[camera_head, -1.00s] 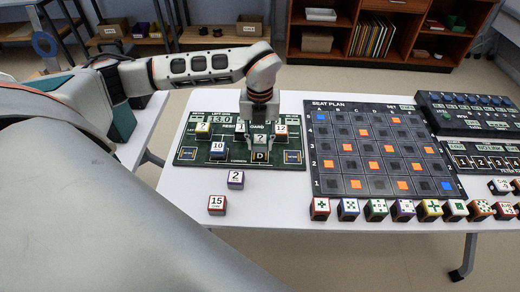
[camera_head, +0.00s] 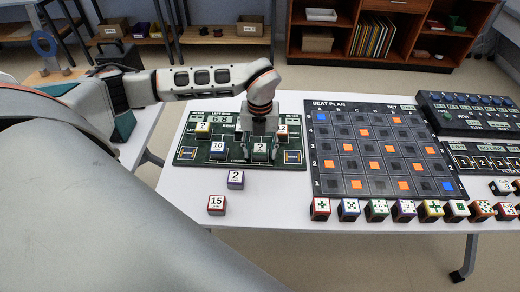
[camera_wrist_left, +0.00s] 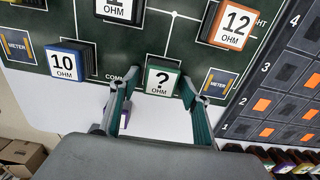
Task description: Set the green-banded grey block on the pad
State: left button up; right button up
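The green-banded grey block, marked "? OHM", stands upright on the dark green circuit board, at the board's lower middle in the head view (camera_head: 260,148) and in the wrist view (camera_wrist_left: 161,78). The pad marked D is hidden; the block stands where it was. My left gripper (camera_head: 261,155) is above the block with one finger on each side. In the wrist view the fingers (camera_wrist_left: 157,92) are spread, with a gap to the block on both sides. My right gripper is not in view.
Blocks marked 10 (camera_head: 218,149) and 12 (camera_wrist_left: 233,25) stand on the board nearby. Blocks marked 2 (camera_head: 236,179) and 15 (camera_head: 216,204) lie on the white table in front. The seat plan board (camera_head: 330,187) is to the right, with a row of dice-like blocks before it.

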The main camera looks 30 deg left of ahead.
aim_at(260, 150)
pick_arm(q)
notch_tip(260, 150, up, 12)
jog(key=p, duration=0.1)
jog(key=shift+r, duration=0.15)
dwell(0.3)
dwell(0.5)
